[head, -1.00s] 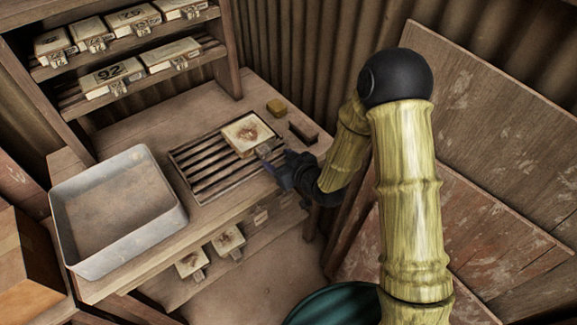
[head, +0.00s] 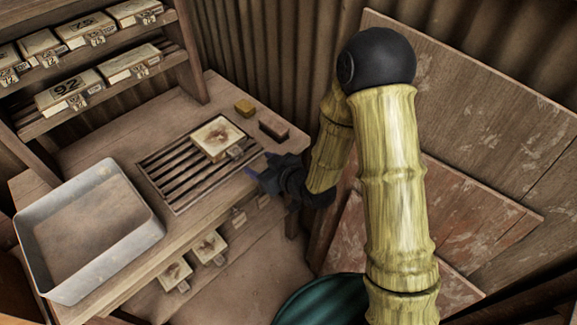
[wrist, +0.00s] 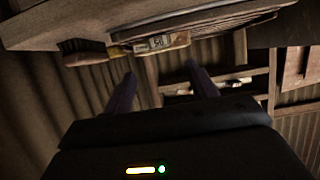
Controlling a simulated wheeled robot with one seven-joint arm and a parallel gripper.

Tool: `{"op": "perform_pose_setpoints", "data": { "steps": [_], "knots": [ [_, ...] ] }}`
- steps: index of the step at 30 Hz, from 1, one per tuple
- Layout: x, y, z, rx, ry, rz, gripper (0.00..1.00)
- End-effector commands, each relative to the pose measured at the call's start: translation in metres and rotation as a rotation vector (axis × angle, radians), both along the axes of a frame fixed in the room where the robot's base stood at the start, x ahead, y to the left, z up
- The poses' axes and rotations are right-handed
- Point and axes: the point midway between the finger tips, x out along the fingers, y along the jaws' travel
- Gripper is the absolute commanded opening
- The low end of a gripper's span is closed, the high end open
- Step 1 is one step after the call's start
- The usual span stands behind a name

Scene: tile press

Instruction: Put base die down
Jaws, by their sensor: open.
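A square cream die with a brown stained face (head: 218,137) lies on the slatted rack (head: 176,190) set in the bench, at the rack's far right end. Its small metal tag faces the bench's front edge. My gripper (head: 260,178) is open and empty, off the bench's front edge to the right of the rack and apart from the die. In the wrist view the die's tagged edge (wrist: 152,44) shows ahead, above the two spread fingers (wrist: 160,78). I cannot read which die it is.
A grey metal tray (head: 45,270) stands on the bench at left. Shelves with numbered dies (head: 67,100) stand at back left. More dies (head: 208,247) sit below the bench.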

Motion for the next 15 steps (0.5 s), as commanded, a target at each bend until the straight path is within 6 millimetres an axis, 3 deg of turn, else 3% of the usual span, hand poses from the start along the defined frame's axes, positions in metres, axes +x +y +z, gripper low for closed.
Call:
{"op": "perform_pose_setpoints", "data": {
  "steps": [8, 11, 15],
  "knots": [
    [0.004, -0.01, 0.002, -0.034, 0.015, -0.024, 0.58],
    [0.009, -0.031, 0.005, -0.1, 0.052, -0.072, 0.58],
    [0.013, -0.079, 0.012, -0.225, 0.151, -0.191, 0.58]
  ]
}}
